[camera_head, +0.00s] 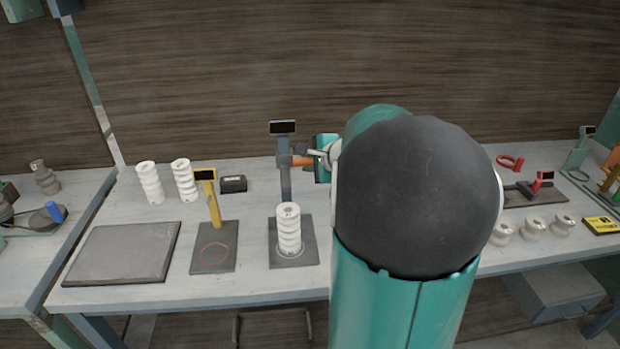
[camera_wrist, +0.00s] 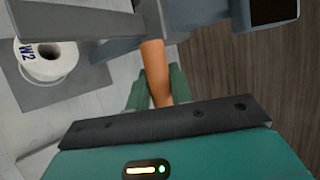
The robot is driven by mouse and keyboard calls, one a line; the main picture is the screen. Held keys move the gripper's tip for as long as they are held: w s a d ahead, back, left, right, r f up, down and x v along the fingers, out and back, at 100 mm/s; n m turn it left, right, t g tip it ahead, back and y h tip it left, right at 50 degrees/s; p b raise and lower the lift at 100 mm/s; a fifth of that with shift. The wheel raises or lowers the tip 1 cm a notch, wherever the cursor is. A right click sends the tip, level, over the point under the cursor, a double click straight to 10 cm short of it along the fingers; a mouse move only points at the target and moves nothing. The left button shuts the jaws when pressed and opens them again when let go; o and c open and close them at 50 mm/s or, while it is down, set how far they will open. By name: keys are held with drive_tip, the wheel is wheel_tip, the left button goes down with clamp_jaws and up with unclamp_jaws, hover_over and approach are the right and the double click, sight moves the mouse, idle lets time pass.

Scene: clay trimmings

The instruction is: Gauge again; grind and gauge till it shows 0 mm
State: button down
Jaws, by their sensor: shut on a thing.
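The grey gauge (camera_head: 285,182) stands mid-bench with a dark display (camera_head: 283,127) on top; no number is readable on it. A white ribbed insulator (camera_head: 289,232) stands upright on the gauge's base plate (camera_head: 309,252). In the wrist view the insulator's top (camera_wrist: 50,68) shows a hole and the mark W2. The gauge's orange handle (camera_head: 297,161) sticks out to the right of the post. My gripper (camera_head: 318,157) is at this handle. In the wrist view the handle (camera_wrist: 153,66) lies between my green fingers (camera_wrist: 156,86), which are shut on it.
A yellow gauge (camera_head: 213,203), a black box (camera_head: 233,184), two white insulators (camera_head: 150,183) (camera_head: 185,179) and a flat grey plate (camera_head: 121,253) are to the left. Several short white pieces (camera_head: 534,229) and a yellow sign (camera_head: 602,225) are to the right. My arm hides the middle bench.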

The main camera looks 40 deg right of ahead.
wheel_tip(320, 180, down, 6)
drive_tip(key=shift+f, duration=0.15)
idle(0.9)
drive_tip(key=shift+s+f, duration=0.1)
drive_tip(key=shift+f, duration=0.6)
idle(4.0)
